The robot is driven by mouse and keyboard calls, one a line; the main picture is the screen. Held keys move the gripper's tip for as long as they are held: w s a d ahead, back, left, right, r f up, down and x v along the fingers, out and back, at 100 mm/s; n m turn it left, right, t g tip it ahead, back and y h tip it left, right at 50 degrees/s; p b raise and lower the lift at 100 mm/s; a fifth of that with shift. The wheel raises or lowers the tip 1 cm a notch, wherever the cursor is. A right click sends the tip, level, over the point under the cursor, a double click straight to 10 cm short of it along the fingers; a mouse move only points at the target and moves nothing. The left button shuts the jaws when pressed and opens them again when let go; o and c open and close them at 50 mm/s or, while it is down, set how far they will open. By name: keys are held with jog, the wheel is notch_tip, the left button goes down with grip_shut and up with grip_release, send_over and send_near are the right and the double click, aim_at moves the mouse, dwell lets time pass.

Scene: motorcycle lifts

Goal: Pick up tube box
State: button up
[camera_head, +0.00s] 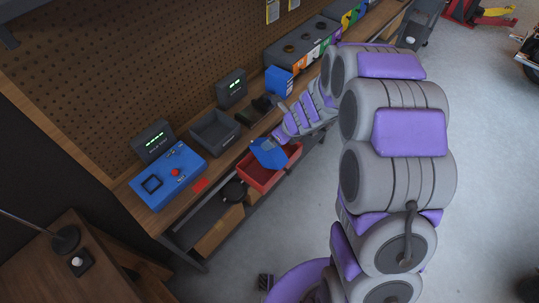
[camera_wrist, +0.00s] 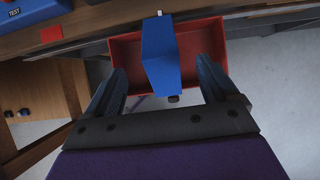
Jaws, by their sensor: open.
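A blue box (camera_wrist: 160,52), which looks like the tube box, shows in the wrist view between my fingers, with a small dark cap at its lower end. It is in or just above a red bin (camera_wrist: 127,52); I cannot tell which. My gripper (camera_wrist: 165,92) is open, with one finger on each side of the box and visible gaps. In the head view my gripper (camera_head: 277,143) is over the red bin (camera_head: 257,185) at the bench's front edge. A blue shape (camera_head: 268,155) shows there, partly merged with my fingers.
The bench holds a blue test unit (camera_head: 168,176), a grey open tray (camera_head: 214,132), two meters with green displays and another blue box (camera_head: 279,82). A pegboard (camera_head: 130,80) stands behind. A wooden table (camera_head: 75,262) is at lower left. Floor at right is mostly clear.

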aim_at(269, 153)
jog(key=x, duration=0.2)
jog(key=shift+w+a+f+b, duration=0.1)
jog(key=shift+a+f+b, duration=0.2)
jog(key=shift+w+a+f, duration=0.15)
jog(key=shift+a+f, duration=0.4)
jog(key=shift+a, duration=0.1)
jog(key=f, duration=0.1)
jog(key=w+f+b, duration=0.1)
jog(key=f+b, duration=0.1)
jog(key=f, duration=0.1)
jog(key=shift+w+a, duration=0.25)
jog(key=shift+a, duration=0.05)
jog(key=shift+a, duration=0.2)
jog(key=shift+c, duration=1.3)
jog(key=shift+d+f, duration=0.1)
jog(key=shift+d, duration=0.05)
grip_shut()
